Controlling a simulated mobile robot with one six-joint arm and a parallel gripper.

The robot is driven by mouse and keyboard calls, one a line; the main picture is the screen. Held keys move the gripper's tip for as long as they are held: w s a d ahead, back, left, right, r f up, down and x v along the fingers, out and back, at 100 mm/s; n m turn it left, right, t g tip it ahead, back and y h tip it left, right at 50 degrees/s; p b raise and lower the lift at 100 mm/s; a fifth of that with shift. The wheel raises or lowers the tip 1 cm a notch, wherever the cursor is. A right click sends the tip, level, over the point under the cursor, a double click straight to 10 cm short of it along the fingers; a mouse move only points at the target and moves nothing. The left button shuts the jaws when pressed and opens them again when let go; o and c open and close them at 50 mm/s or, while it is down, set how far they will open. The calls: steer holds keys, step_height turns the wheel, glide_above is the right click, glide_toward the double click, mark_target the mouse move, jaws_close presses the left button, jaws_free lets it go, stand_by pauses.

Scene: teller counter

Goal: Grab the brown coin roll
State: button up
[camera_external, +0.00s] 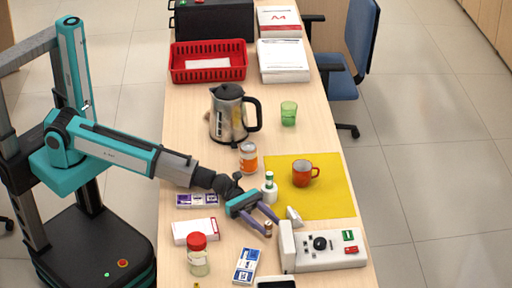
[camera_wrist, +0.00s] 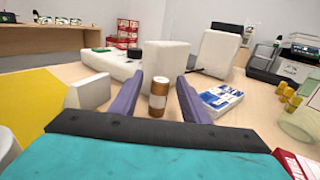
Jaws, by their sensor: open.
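The brown coin roll (camera_external: 268,229) stands upright on the light wooden counter (camera_external: 192,114), near the left of the white device. In the wrist view, the brown coin roll (camera_wrist: 158,100) has a pale band around its middle and stands in the centre. My gripper (camera_external: 271,227) is open and low over the counter, with its purple fingers pointing toward the white device. In the wrist view, my gripper (camera_wrist: 158,80) has one finger on each side of the roll. A gap shows between each finger and the roll. The roll's foot is in view.
A white wedge-shaped piece (camera_external: 293,215) and a white device (camera_external: 328,258) stand just beyond the fingertips. A white bottle with a green cap (camera_external: 270,189) is close behind the gripper. A blue-and-white box (camera_external: 246,266) and red-lidded jar (camera_external: 198,262) lie nearer the front.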

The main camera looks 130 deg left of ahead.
mark_target(267, 222)
steer(key=shift+w+d, duration=0.1)
steer(key=shift+w, duration=0.3)
jaws_close()
stand_by(0.4)
steer(key=shift+r, duration=0.15)
steer(key=shift+r, duration=0.8)
steer(key=shift+s+r, duration=0.25)
steer(key=shift+r, duration=0.7)
steer(key=s+d, duration=0.1)
steer(key=s, duration=0.2)
steer(key=s+d, duration=0.1)
steer(key=s, duration=0.2)
steer(key=s+d+b, duration=0.1)
steer(key=s, duration=0.3)
steer(key=shift+r, duration=0.4)
steer(key=p, duration=0.2)
steer(key=shift+s+r+p, duration=0.1)
steer(key=shift+r+p, duration=0.1)
steer(key=shift+p, duration=0.1)
